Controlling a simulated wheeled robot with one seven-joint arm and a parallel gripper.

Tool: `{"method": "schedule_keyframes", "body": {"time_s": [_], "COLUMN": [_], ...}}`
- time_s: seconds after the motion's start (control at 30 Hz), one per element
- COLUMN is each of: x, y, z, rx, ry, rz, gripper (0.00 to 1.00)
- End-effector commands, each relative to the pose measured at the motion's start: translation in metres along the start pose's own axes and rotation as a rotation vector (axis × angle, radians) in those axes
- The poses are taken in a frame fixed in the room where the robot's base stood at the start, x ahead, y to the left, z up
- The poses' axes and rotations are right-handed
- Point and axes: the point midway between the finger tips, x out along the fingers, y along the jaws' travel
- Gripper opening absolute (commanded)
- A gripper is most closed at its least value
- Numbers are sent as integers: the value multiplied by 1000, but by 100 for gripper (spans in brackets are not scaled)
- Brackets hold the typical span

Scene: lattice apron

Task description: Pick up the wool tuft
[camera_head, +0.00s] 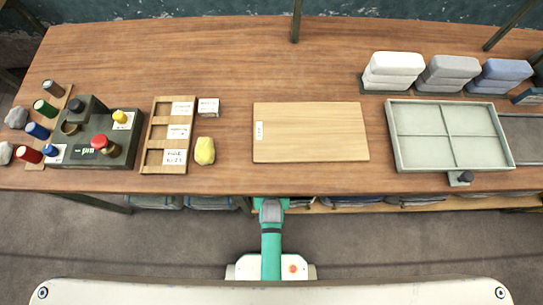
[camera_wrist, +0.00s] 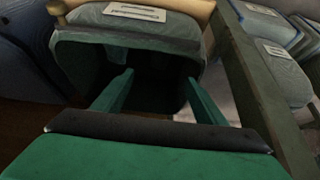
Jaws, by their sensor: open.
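A lumpy yellow tuft (camera_head: 205,151), which looks like the wool tuft, lies on the wooden table between the slotted wooden tray and the pale board. Two grey lumps, one of them the upper lump (camera_head: 17,117), sit at the table's far left; I cannot tell their material. My arm reaches from the base to the table's front edge, below and right of the yellow tuft. My fingertips are hidden in the head view. In the wrist view my gripper (camera_wrist: 160,84) is open, with nothing between its green fingers, facing a dark open bin (camera_wrist: 125,42). The tuft is not in the wrist view.
A dark device (camera_head: 88,157) with knobs stands left. A divided tray (camera_head: 449,167) and folded cloth stacks (camera_head: 395,66) are at right.

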Motion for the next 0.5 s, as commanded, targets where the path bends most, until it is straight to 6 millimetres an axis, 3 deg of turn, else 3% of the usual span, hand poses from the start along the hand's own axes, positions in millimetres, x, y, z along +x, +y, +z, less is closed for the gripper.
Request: {"method": "schedule_keyframes", "body": {"time_s": [0.1,0.2,0.5], "x": [28,41,63], "y": [1,1,1], "z": [-15,-22,-26], "rx": [1,1,0], "ry": [-94,-158,-230], "rz": [-1,-1,-2], "gripper": [66,66,66]}}
